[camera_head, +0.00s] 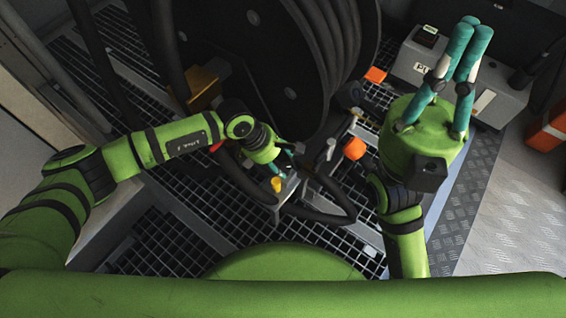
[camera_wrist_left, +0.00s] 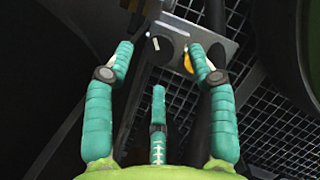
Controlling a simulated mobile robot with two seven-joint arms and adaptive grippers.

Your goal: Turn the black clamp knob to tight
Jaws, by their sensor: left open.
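The black clamp knob (camera_wrist_left: 166,49) shows in the left wrist view as a dark round with a white mark, on a grey metal plate (camera_wrist_left: 205,38). My left gripper (camera_wrist_left: 160,60) is open and empty. Its teal fingers point toward the plate, two of them on either side of the knob in the picture; I see no clear contact. In the head view my left gripper (camera_head: 284,167) is over the small bracket beside the hose reel, and I cannot make out the knob there. My right gripper (camera_head: 470,45) points up at the right, with nothing seen in it; its fingertips overlap in the picture.
A yellow knob (camera_head: 277,184) sits beside the left gripper. The large black hose reel (camera_head: 300,60) stands behind it, and a black hose loops across the grating (camera_head: 170,225). A grey box (camera_head: 418,55) stands behind the right gripper. Chequered plate floor (camera_head: 510,210) lies clear at right.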

